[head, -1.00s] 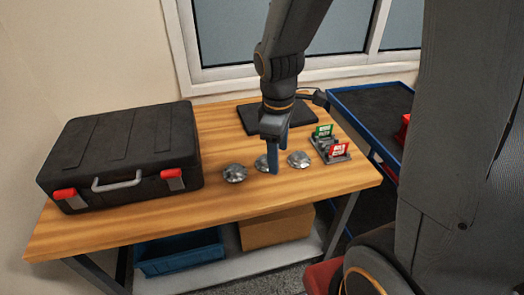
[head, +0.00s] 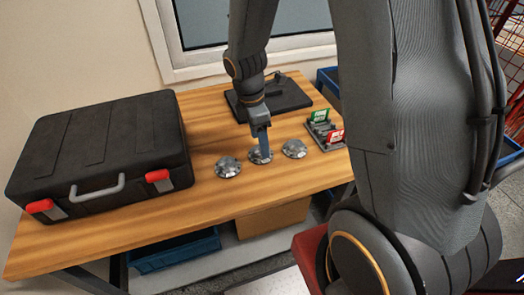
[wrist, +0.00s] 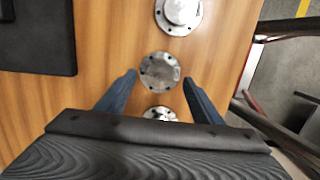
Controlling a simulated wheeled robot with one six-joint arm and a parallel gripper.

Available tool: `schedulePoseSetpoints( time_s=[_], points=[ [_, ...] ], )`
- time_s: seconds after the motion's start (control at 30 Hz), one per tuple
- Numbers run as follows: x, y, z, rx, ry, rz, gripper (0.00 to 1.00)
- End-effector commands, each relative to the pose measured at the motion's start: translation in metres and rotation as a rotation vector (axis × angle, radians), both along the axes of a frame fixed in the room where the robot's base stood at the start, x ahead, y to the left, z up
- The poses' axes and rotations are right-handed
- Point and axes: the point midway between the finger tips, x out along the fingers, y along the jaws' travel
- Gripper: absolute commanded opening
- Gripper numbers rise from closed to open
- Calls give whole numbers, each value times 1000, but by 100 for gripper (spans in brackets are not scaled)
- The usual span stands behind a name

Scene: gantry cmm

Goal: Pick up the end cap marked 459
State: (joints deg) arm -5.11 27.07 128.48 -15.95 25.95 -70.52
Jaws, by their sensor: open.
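Three round metal end caps lie in a row on the wooden table: a left one (head: 228,167), a middle one (head: 259,156) and a right one (head: 294,148). I cannot read the number 459 on any of them. My gripper (head: 264,159) points down at the middle cap and partly covers it. In the wrist view my gripper (wrist: 159,78) is open, with one finger on each side of the middle cap (wrist: 160,68). That cap is flat-faced with small holes round its rim. Another cap (wrist: 180,12) with a raised centre is at the top; one more (wrist: 160,113) is partly hidden by my gripper.
A black case (head: 100,150) with red latches fills the table's left side. A dark plate (head: 282,98) lies behind the caps. A grey holder (head: 322,132) with green and red tags stands right of them. The table front is clear.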

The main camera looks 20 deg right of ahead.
Motion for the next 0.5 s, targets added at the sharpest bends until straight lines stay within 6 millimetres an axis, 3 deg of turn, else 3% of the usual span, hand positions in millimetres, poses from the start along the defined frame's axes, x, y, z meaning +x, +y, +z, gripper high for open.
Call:
schedulePoseSetpoints(
  time_s=[0.2, 0.5],
  points=[
    [0, -2, -22, 0, 1, 0, 61],
    [0, -2, -26, 0, 0, -1, 61]
  ],
)
